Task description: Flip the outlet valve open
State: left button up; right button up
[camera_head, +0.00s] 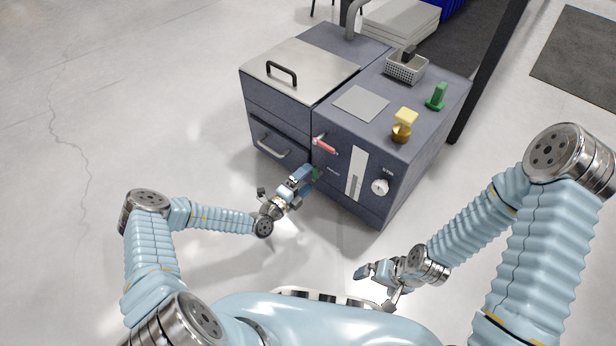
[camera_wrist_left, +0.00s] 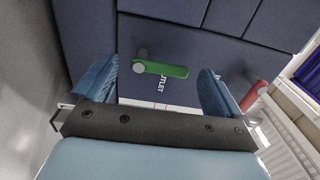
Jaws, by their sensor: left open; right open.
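The outlet valve's green lever (camera_wrist_left: 165,69) is on the dark front panel beside a white "OUTLET" label (camera_wrist_left: 161,84). Its bar lies nearly sideways in the left wrist view, with a round grey pivot at its left end. In the head view the green lever (camera_head: 317,174) is partly hidden by my left gripper (camera_head: 303,176). My left gripper (camera_wrist_left: 158,78) is open, its fingers on either side of the lever in the wrist view; I see no contact. My right gripper (camera_head: 371,272) is open and empty, low in front of the cabinet's right side.
A red lever (camera_head: 325,146) sits above the green one. The cabinet front also has a drawer handle (camera_head: 272,148), a white vertical strip (camera_head: 356,174) and a knob (camera_head: 380,187). A brass piece with a yellow top (camera_head: 402,130) and a basket (camera_head: 405,70) stand on top. The left floor is clear.

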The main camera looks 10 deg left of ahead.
pick_arm(q)
jog(key=p+v, duration=0.1)
jog(key=v, duration=1.1)
jog(key=shift+w, duration=0.1)
